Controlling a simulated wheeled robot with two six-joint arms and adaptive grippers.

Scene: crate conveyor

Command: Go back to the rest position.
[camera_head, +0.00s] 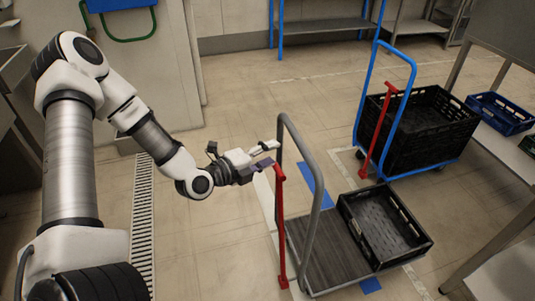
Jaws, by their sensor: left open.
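My left gripper (265,156) is open and empty. It hangs in the air at the middle of the picture, close to the grey handle bar (287,130) of a flat cart and the top of a red lever (279,180). I cannot tell whether it touches either one. My left arm comes in from the left, bent at the elbow. My right gripper is not in view.
The flat cart (322,255) carries a black crate (430,246) at its right end. A blue-handled cart (415,75) with black crates (382,140) and a red lever (379,125) stands behind. A blue crate (488,112) is at right. Open floor (235,95) lies behind my gripper.

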